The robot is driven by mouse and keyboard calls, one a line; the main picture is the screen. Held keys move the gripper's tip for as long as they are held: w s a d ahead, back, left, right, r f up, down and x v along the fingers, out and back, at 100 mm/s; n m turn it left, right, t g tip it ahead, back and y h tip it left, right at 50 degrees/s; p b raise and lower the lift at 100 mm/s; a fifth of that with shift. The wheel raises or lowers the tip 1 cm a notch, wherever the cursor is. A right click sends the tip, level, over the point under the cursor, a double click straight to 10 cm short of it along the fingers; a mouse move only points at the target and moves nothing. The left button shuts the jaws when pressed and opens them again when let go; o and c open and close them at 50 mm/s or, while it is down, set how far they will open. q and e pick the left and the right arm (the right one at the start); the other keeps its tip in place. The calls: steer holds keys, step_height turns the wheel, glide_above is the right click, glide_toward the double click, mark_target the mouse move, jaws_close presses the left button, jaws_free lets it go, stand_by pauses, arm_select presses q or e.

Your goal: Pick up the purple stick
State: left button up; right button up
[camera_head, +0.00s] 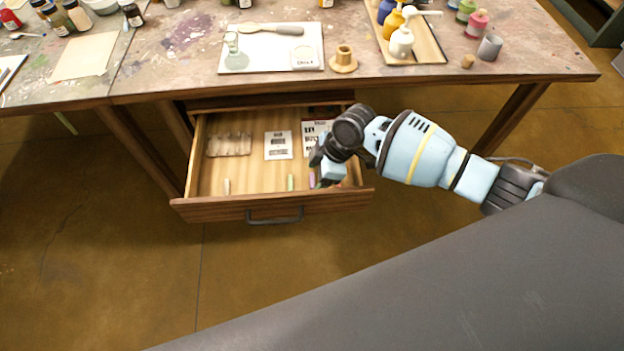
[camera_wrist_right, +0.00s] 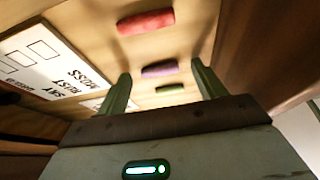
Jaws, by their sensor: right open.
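The purple stick (camera_head: 312,181) lies in the open drawer (camera_head: 255,205), near its front and right side. In the right wrist view the purple stick (camera_wrist_right: 159,69) appears between the two fingertips of my right gripper (camera_wrist_right: 160,75), with a red stick (camera_wrist_right: 146,21) above it and a green stick (camera_wrist_right: 169,88) below it in the picture. My right gripper (camera_head: 322,180) is open, pointing down into the drawer, just right of the purple stick in the head view. I cannot tell its height above the stick. My left gripper is not in view.
The drawer also holds a beige stick (camera_head: 227,187), a green stick (camera_head: 290,183), a brown block (camera_head: 229,144) and printed cards (camera_head: 278,146). The drawer walls surround the gripper closely at front and right. The tabletop (camera_head: 150,75) with bottles overhangs the drawer's back.

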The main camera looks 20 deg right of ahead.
steer(key=shift+c, duration=0.4)
steer(key=c, duration=0.7)
steer(key=shift+r, duration=0.1)
step_height(320, 180, up, 10)
steer(key=p, duration=0.1)
steer(key=shift+p, duration=0.35)
